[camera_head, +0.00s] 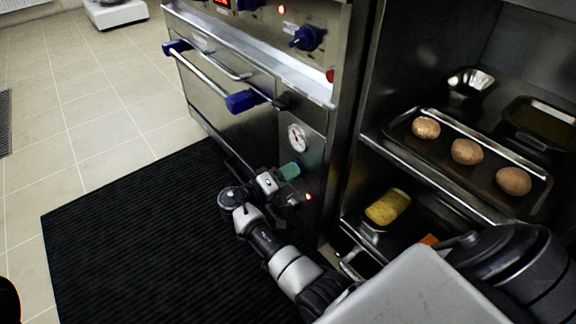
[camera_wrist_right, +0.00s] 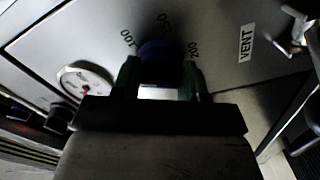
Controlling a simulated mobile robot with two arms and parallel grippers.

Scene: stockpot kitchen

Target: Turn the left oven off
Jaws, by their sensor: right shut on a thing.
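The oven (camera_head: 215,95) stands at the upper middle of the head view, with a blue-ended handle across its front. My right gripper (camera_head: 288,172) is at its lower side panel, below the round gauge (camera_head: 297,138). In the right wrist view, the two green fingers of my right gripper (camera_wrist_right: 160,84) are shut on a dark blue knob (camera_wrist_right: 160,50). Numbers including 100 and 200 are printed around the knob. In the head view the gripper hides the knob. A small light glows orange-red (camera_head: 309,196) beside the gripper. My left gripper is not in view.
A rack to the right holds a tray (camera_head: 441,154) with three round brown items, and a yellow item (camera_head: 388,207) lies below. More blue knobs (camera_head: 308,38) sit higher on the oven. A black ribbed mat (camera_head: 140,230) covers open floor at left.

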